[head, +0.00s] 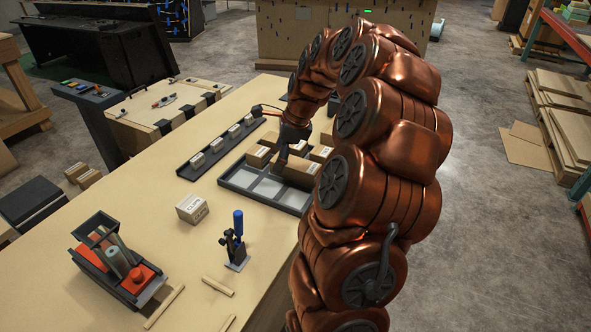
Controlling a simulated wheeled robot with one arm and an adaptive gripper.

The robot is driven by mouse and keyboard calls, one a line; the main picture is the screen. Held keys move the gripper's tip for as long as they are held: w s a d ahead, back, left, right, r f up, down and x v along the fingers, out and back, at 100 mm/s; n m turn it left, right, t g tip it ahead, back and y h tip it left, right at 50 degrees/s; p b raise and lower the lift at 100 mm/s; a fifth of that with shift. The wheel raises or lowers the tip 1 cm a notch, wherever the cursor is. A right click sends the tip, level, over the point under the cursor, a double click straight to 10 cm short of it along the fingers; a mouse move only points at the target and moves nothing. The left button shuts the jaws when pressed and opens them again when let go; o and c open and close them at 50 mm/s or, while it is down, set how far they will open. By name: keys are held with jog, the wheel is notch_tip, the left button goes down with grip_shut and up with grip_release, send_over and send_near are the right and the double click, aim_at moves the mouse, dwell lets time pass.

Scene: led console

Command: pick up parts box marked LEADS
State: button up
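My gripper (284,156) is over a grey divided tray (237,181) on the workbench, pointing down among cardboard parts boxes. One box (297,170) is right beside its fingers, and a smaller box (259,155) is to the left. More boxes behind are partly hidden by my arm. Their labels are too small to read, so I cannot tell which is marked LEADS. I cannot tell whether the gripper is open or touches a box. Another labelled box (192,208) stands alone on the bench, left of the tray; its label is not clearly legible.
A dark rail (205,164) with several small blocks lies behind the tray. A blue-handled clamp (237,240), a red and black device (117,264) and wooden sticks (218,286) are at the front. The bench (150,215) has bare room at left. Pallets stand on the floor at right.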

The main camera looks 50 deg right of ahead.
aim_at(297, 163)
jog(key=d+m, duration=0.1)
jog(key=d, duration=0.2)
jog(key=d+f+m, duration=0.1)
jog(key=d+m, duration=0.1)
jog(key=d, duration=0.1)
jog(key=s+d+f+m, duration=0.1)
jog(key=d+m, duration=0.1)
jog(key=d, duration=0.1)
jog(key=shift+s+d+f+t+h, duration=0.1)
jog(key=shift+d+f+t+h, duration=0.1)
jog(key=shift+d+t+h, duration=0.15)
jog(key=shift+f, duration=0.3)
jog(key=shift+w+a+p+x, duration=0.1)
jog(key=shift+p+x, duration=0.25)
jog(key=shift+x, duration=0.45)
jog(key=shift+w+a+p+x, duration=0.1)
jog(key=shift+p+x, duration=0.25)
jog(key=shift+x, duration=0.5)
jog(key=p+x, duration=0.1)
jog(key=x, duration=0.2)
jog(key=shift+w+f, duration=0.25)
jog(key=shift+f, duration=0.1)
jog(key=shift+c, duration=0.3)
jog(key=c, duration=1.3)
jog(key=shift+r, duration=0.1)
